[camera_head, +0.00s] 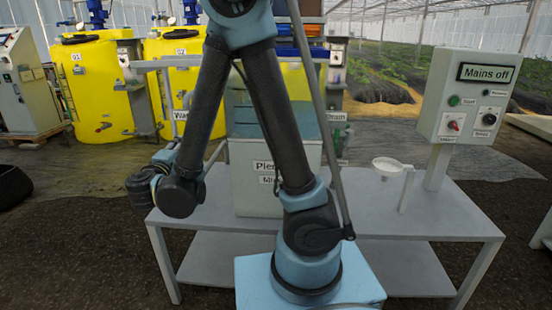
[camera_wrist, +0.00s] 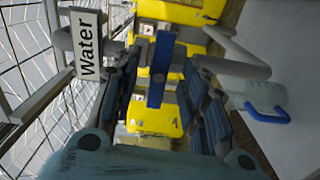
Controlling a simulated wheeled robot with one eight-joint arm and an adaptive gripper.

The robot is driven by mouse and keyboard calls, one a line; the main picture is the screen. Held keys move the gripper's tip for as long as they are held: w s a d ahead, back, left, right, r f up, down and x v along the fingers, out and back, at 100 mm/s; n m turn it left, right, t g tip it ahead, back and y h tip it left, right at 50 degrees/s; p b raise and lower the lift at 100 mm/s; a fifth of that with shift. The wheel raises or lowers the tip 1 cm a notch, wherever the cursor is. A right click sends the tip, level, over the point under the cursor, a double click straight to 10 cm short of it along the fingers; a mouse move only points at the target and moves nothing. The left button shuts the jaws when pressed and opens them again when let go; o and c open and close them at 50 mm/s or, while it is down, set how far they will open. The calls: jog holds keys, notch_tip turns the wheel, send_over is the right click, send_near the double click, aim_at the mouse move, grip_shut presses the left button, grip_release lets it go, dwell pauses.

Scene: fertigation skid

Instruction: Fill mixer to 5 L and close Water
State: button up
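In the wrist view a white Water label (camera_wrist: 88,45) hangs on a grey pipe at upper left. A blue valve handle (camera_wrist: 158,70) beside it stands between the two fingers of my gripper (camera_wrist: 163,104). The fingers are apart, with gaps to the handle; contact is not evident. The mixer (camera_head: 244,122) shows between my arm links as a bluish see-through vessel above a light box with a partly covered label. Its level cannot be read.
A control box (camera_head: 468,96) reading "Mains off" and a white funnel-like cup (camera_head: 388,165) stand on the grey table (camera_head: 420,222) at right. Yellow tanks (camera_head: 95,90) stand behind. A second blue handle (camera_wrist: 268,115) is right of my fingers in the wrist view.

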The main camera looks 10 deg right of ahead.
jog(key=v, duration=0.4)
jog(key=shift+s+a, duration=0.1)
jog(key=shift+s, duration=0.15)
dwell(1.2)
